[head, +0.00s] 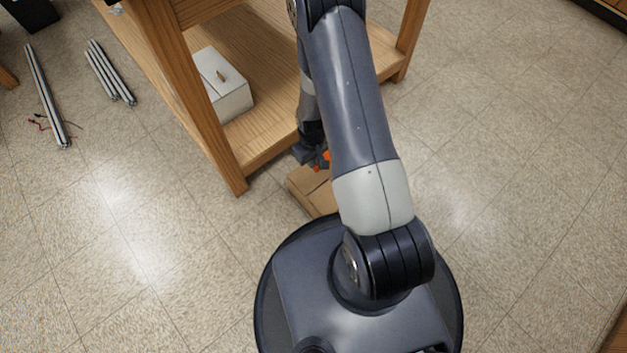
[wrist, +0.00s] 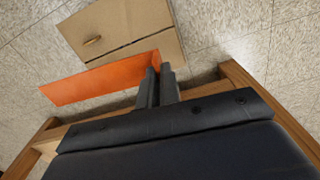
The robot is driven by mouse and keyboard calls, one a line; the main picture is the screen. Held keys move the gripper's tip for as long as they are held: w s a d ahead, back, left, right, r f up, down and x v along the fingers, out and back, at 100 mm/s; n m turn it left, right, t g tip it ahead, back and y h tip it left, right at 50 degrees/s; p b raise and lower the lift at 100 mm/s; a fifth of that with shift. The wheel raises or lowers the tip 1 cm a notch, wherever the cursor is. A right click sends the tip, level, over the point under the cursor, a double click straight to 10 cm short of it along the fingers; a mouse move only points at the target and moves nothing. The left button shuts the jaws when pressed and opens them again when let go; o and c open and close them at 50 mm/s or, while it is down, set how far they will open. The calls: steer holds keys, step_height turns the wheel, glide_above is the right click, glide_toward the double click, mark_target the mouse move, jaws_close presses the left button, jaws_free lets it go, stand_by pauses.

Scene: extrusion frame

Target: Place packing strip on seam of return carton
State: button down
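The return carton, a brown cardboard box (head: 302,187), sits on the floor beside the wooden bench, partly hidden by my arm. In the wrist view the carton (wrist: 125,22) shows a seam line across its top and a small tan mark left of the middle. The orange packing strip (wrist: 100,80) is held at its right end between the fingertips of my gripper (wrist: 159,72). The strip runs out to the left and overlaps the carton's near edge in that view; I cannot tell whether they touch. In the head view my gripper (head: 313,155) and a bit of orange are above the carton.
A wooden bench (head: 215,110) stands close behind the carton, with a white box (head: 222,85) on its lower shelf. Metal extrusions (head: 48,95) and wires lie on the floor at left. Open tiled floor (head: 510,170) is to the right.

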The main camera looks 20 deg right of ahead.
steer(key=shift+n, duration=0.4)
step_height(320, 180, down, 15)
steer(key=b, duration=1.1)
steer(key=shift+s+f+b, duration=0.1)
steer(key=shift+f+b, duration=0.1)
steer(key=shift+b, duration=0.1)
steer(key=shift+f, duration=0.6)
steer(key=c, duration=1.5)
jaws_free()
steer(key=shift+c, duration=0.2)
step_height(320, 180, up, 11)
steer(key=p, duration=0.5)
